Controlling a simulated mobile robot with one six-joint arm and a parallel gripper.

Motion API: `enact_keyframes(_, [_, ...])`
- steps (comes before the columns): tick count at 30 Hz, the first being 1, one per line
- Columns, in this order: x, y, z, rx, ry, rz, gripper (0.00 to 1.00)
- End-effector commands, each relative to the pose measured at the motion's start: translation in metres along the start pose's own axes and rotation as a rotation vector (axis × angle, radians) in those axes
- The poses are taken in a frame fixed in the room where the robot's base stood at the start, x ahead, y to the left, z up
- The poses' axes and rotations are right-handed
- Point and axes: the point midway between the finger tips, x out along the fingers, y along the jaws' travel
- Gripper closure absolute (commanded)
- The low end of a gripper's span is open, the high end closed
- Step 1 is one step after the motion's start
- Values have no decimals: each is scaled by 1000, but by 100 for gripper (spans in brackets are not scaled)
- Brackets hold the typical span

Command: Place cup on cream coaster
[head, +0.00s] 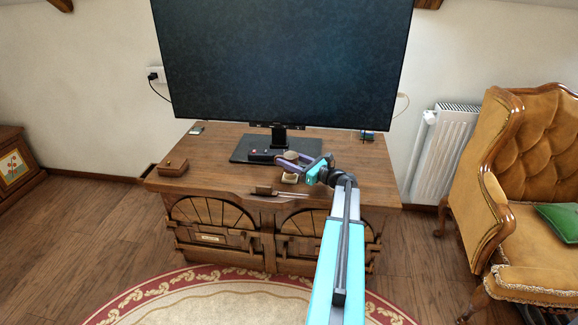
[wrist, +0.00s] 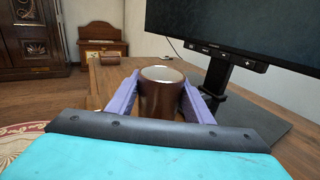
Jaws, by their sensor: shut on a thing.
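My gripper (head: 286,161) is over the wooden chest top in the head view. In the wrist view, a brown cup (wrist: 162,98) with a pale top stands upright between the two purple fingers, and my gripper (wrist: 162,92) is shut on it. In the head view the cup (head: 291,154) is small and partly covered by the fingers. A small cream square, seemingly the coaster (head: 290,178), lies just in front of the fingers in the head view. The coaster does not show in the wrist view. Whether the cup touches the surface below, I cannot tell.
A large monitor (head: 285,60) stands at the back on a dark base (head: 245,146), with a small black box (head: 262,155) on it. A wooden box (head: 173,167) is at the left. A small brown item (head: 264,190) lies near the front edge. The right side is mostly clear.

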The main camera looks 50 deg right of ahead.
Motion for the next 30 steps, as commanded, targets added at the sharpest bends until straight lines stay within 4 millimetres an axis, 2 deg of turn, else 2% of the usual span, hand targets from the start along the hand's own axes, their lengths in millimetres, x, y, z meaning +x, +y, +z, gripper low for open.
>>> enact_keyframes(20, [11, -13, -1, 0, -1, 1, 81])
enact_keyframes(27, [11, -13, -31, 2, -1, 0, 81])
enact_keyframes(30, [11, -13, -35, 1, -2, 0, 81])
